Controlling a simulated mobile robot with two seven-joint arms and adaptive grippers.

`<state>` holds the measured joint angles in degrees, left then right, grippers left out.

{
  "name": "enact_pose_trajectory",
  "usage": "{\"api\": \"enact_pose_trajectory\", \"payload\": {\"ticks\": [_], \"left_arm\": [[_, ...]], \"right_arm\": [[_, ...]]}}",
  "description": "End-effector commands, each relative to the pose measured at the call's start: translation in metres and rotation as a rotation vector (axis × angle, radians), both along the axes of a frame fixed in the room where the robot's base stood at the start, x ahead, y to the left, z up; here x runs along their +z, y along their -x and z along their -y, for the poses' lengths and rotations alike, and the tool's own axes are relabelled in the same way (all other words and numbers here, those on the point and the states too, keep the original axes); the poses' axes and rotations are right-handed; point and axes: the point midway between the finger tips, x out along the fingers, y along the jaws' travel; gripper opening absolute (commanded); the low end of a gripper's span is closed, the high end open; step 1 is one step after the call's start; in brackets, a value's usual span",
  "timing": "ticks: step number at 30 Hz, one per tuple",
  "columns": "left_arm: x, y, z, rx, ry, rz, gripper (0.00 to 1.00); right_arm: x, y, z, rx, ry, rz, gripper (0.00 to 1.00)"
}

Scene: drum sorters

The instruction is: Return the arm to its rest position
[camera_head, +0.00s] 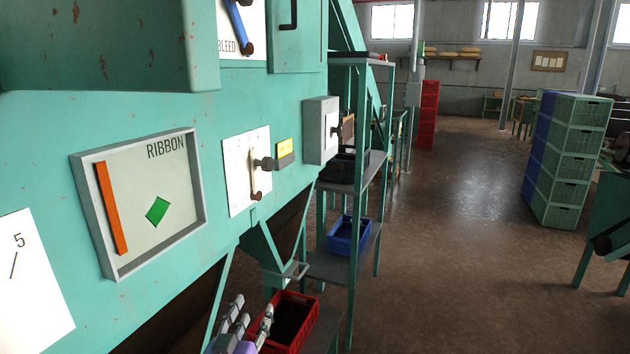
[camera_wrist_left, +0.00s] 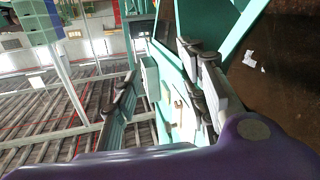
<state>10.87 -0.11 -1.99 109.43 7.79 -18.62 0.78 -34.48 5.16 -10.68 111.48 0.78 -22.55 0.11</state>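My left gripper (camera_head: 253,304) shows at the bottom of the head view, low in front of the green machine (camera_head: 215,110) and next to a red crate (camera_head: 296,322). Its fingers are apart with nothing between them. In the left wrist view the two fingers of the left gripper (camera_wrist_left: 165,52) also stand apart and empty, with the machine's panel seen beyond the gap. My purple wrist fills the bottom of that view. The gripper partly hides the red crate in the head view. My right gripper is in neither view.
The machine's front carries a RIBBON window (camera_head: 170,200), a lever plate (camera_head: 238,172) and a grey switch box (camera_head: 320,130). A shelf rack (camera_head: 362,190) with a blue crate (camera_head: 347,234) stands beside it. Stacked green crates (camera_head: 572,165) stand right. The floor between is clear.

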Motion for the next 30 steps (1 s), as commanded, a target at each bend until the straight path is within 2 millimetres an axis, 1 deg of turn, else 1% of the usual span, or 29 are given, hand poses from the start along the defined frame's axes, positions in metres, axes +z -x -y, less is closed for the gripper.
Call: {"api": "enact_pose_trajectory", "payload": {"ticks": [1,2,3,5,6,8,9,11,12,14,15,18,21,22,25,30], "left_arm": [[-0.037,0.022,-0.006,0.005,-0.037,-0.069,0.40],[-0.057,0.034,-0.009,0.007,-0.057,-0.109,0.40],[-0.081,0.052,-0.013,0.009,-0.083,-0.159,0.40],[-0.117,0.080,-0.019,0.010,-0.117,-0.233,0.40],[-0.140,0.101,-0.023,0.010,-0.138,-0.284,0.40],[-0.172,0.135,-0.028,0.010,-0.164,-0.354,0.40],[-0.192,0.158,-0.032,0.010,-0.178,-0.401,0.40],[-0.219,0.195,-0.036,0.009,-0.193,-0.468,0.40],[-0.235,0.220,-0.040,0.008,-0.202,-0.513,0.40],[-0.257,0.257,-0.044,0.008,-0.207,-0.576,0.40],[-0.269,0.280,-0.046,0.007,-0.208,-0.615,0.40],[-0.291,0.329,-0.053,0.013,-0.210,-0.697,0.40],[-0.304,0.363,-0.059,0.022,-0.212,-0.752,0.40],[-0.306,0.370,-0.061,0.024,-0.212,-0.764,0.40],[-0.311,0.383,-0.063,0.029,-0.211,-0.785,0.40],[-0.312,0.385,-0.064,0.029,-0.211,-0.789,0.40]], "right_arm": [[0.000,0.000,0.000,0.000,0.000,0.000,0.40],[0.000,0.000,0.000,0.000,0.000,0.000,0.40],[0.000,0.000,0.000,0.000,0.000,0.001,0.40],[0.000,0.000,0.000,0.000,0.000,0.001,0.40],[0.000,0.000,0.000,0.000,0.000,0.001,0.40],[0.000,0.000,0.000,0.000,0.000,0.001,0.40],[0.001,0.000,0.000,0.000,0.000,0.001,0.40],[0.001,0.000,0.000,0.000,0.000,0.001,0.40],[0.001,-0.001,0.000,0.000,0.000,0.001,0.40],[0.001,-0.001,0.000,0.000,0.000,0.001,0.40],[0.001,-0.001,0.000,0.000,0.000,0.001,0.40],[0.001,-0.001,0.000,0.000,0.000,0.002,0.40],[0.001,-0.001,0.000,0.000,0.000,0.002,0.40],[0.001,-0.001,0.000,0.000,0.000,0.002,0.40],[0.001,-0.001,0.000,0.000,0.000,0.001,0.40],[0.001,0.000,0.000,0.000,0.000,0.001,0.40]]}}
